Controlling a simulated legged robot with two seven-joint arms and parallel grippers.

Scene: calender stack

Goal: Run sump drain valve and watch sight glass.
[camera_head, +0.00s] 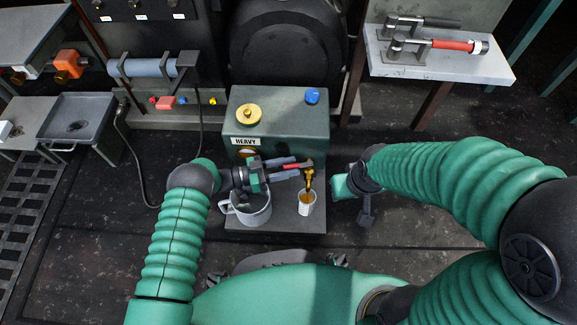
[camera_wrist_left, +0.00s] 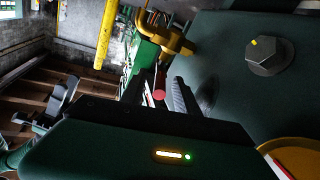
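The dark green sump box (camera_head: 305,122) carries a HEAVY label, with a round amber sight glass (camera_head: 247,152) on its front. A brass drain valve (camera_head: 309,180) with a red lever (camera_head: 297,165) sits at its lower right; the valve also shows in the left wrist view (camera_wrist_left: 168,38). A small white cup (camera_head: 306,207) with amber content stands under the spout. My left gripper (camera_head: 290,167) is at the lever, its fingers apart with the lever between them. In the left wrist view, the red lever end (camera_wrist_left: 160,94) shows between the fingers. My right gripper (camera_head: 345,187) is right of the cup; its fingers are unclear.
A grey mug (camera_head: 252,210) stands left of the cup, under my left gripper, on the dark base plate (camera_head: 285,221). A yellow cap (camera_head: 249,114) and a blue cap (camera_head: 312,96) top the box.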

